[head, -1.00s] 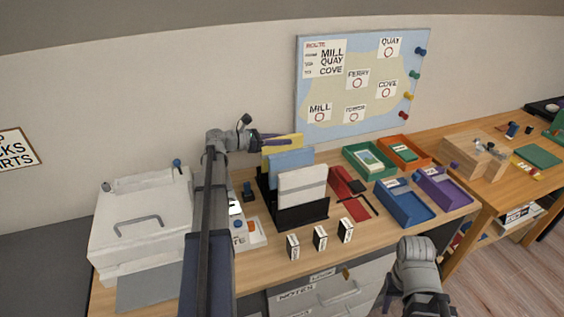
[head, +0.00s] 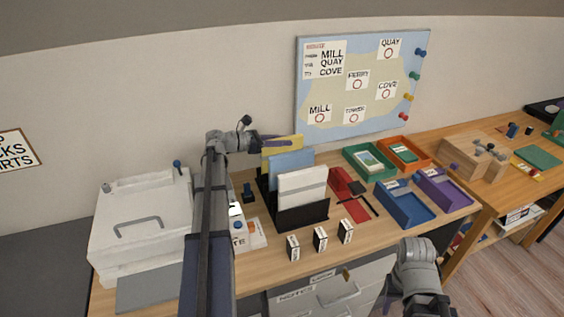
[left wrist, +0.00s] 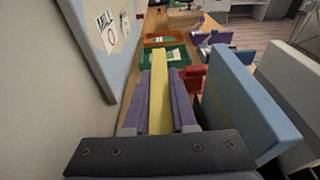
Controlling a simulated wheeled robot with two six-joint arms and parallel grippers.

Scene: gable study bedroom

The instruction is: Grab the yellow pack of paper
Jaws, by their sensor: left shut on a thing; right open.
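The yellow pack of paper (head: 281,145) stands upright at the back of the black rack (head: 303,216), behind a light blue pack (head: 291,162) and a white pack (head: 302,187). My left gripper (head: 268,143) is shut on the yellow pack's upper part. In the left wrist view the yellow pack (left wrist: 159,92) runs between the two purple fingers, with the light blue pack (left wrist: 240,100) apart to the right. The yellow pack's lower part is hidden in the head view. My right gripper (head: 400,303) is open and empty in front of the desk, low at the right.
A white printer (head: 140,215) stands left of my left arm. Green (head: 352,151), orange (head: 421,153), blue (head: 408,210) and purple (head: 455,196) trays lie right of the rack. Several small labelled boxes (head: 320,238) stand before it. A map board (head: 340,100) is on the wall behind.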

